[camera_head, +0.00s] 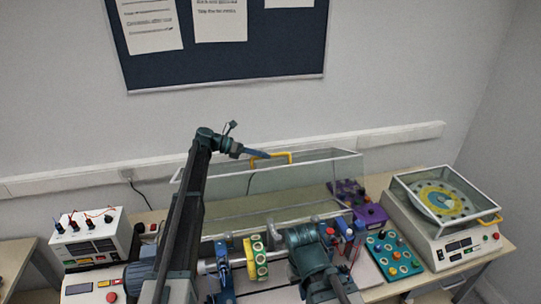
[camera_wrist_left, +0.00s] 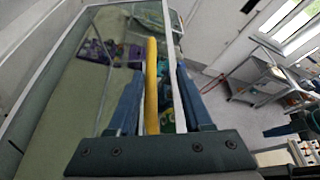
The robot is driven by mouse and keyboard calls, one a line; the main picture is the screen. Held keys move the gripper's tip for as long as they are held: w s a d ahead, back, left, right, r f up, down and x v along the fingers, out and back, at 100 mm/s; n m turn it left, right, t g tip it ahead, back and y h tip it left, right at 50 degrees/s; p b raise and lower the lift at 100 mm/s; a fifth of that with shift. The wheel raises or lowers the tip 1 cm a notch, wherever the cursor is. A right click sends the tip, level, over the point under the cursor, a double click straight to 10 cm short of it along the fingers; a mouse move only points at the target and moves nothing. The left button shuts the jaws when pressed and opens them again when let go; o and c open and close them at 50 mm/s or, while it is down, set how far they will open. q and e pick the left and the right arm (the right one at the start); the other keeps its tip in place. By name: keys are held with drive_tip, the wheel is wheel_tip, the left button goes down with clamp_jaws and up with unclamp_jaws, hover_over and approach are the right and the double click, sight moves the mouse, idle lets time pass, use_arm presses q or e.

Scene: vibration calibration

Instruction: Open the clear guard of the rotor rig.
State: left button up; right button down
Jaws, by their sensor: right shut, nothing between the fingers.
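The clear guard (camera_head: 225,188) of the rotor rig stands raised behind the rotor shaft (camera_head: 207,266), with its yellow handle (camera_head: 288,154) at its top edge. My left gripper (camera_head: 264,154) is at the handle. In the left wrist view, the yellow handle (camera_wrist_left: 152,80) lies between the fingers of my left gripper (camera_wrist_left: 160,100), with a gap on the right side, so the fingers look open around it. My right gripper (camera_head: 305,240) is low over the front of the rig, shut and empty; its fingertips are mostly hidden by its wrist.
A white power unit (camera_head: 97,240) stands at the left. A purple box (camera_head: 370,216) and a teal panel with knobs (camera_head: 395,257) are right of the rig. A device with a round disc under a clear cover (camera_head: 445,195) stands far right. The wall is close behind.

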use_arm(q)
drive_tip(key=p+v, duration=0.2)
drive_tip(key=v, duration=0.7)
drive_tip(key=shift+a+r+p, duration=0.15)
drive_tip(key=shift+a+p, duration=0.2)
drive_tip(key=shift+s, duration=0.1)
